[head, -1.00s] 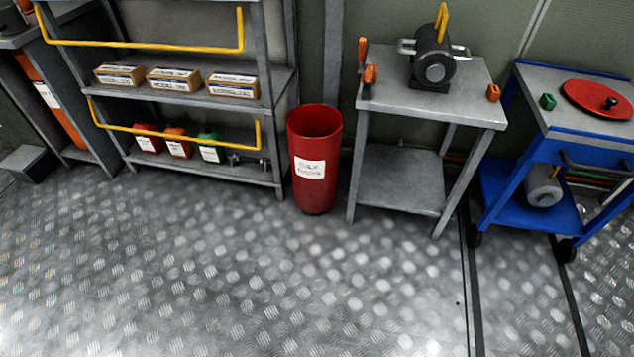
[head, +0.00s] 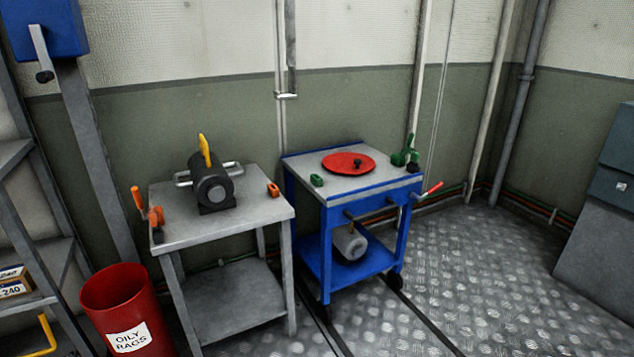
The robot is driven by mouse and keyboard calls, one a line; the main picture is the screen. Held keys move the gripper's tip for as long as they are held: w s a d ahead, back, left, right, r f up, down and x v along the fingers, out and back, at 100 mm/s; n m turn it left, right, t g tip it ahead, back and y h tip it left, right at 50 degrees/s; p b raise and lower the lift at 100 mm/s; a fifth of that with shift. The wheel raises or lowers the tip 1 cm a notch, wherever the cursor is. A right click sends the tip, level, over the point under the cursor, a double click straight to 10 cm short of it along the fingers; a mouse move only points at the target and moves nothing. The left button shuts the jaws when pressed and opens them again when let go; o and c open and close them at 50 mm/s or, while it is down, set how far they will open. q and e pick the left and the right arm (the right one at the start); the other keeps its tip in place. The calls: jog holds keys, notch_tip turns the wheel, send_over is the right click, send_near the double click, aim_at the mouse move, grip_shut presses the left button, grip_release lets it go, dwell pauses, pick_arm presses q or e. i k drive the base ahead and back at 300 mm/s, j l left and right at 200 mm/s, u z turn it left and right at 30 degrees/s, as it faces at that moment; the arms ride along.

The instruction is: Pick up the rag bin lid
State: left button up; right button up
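The rag bin lid (head: 338,165) is a flat red disc with a small black knob. It lies on the grey top of the blue cart (head: 330,190), near the middle of the head view. The red rag bin (head: 98,296) stands open at the lower left, with a white label reading "OILY RAGS". Neither of my grippers is in view.
A grey metal table (head: 245,216) with a dark motor-like machine (head: 214,190) stands between bin and cart. A small green block (head: 317,180) and a green tool (head: 405,156) lie near the lid. Shelving (head: 30,190) is at left, a grey cabinet (head: 606,220) at right. Floor right of the cart is clear.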

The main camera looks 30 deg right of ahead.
aim_at(342, 162)
jog(key=i+l, duration=0.25)
jog(key=i+l+u, duration=0.15)
jog(key=l, duration=0.25)
jog(key=i+l, duration=0.3)
jog(key=i+l+u, duration=0.15)
jog(key=l, duration=0.3)
jog(key=i, duration=0.1)
